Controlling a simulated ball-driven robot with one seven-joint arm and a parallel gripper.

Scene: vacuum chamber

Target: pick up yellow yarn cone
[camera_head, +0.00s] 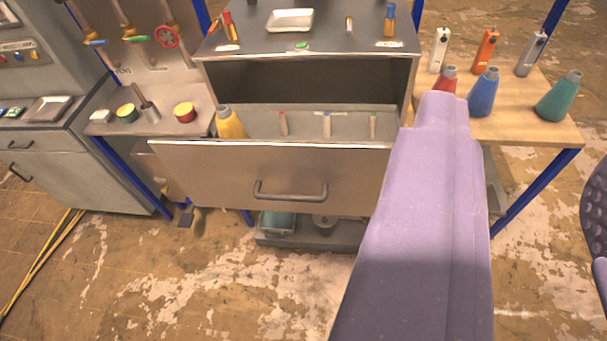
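The yellow yarn cone (230,124) is inside the pulled-out drawer (215,172), at its left end. It has a grey tip, and the drawer's front panel hides its lower part. It seems to lean a little to the left. My purple arm fills the right middle of the view, apart from the cone in the picture. My gripper's fingers do not show, so I cannot see their state.
Small coloured-topped items (327,124) stand in the drawer right of the cone. A wooden table (520,125) at right holds red, blue (483,92) and teal cones (559,96). A side table (165,122) at left holds tins. The floor in front is clear.

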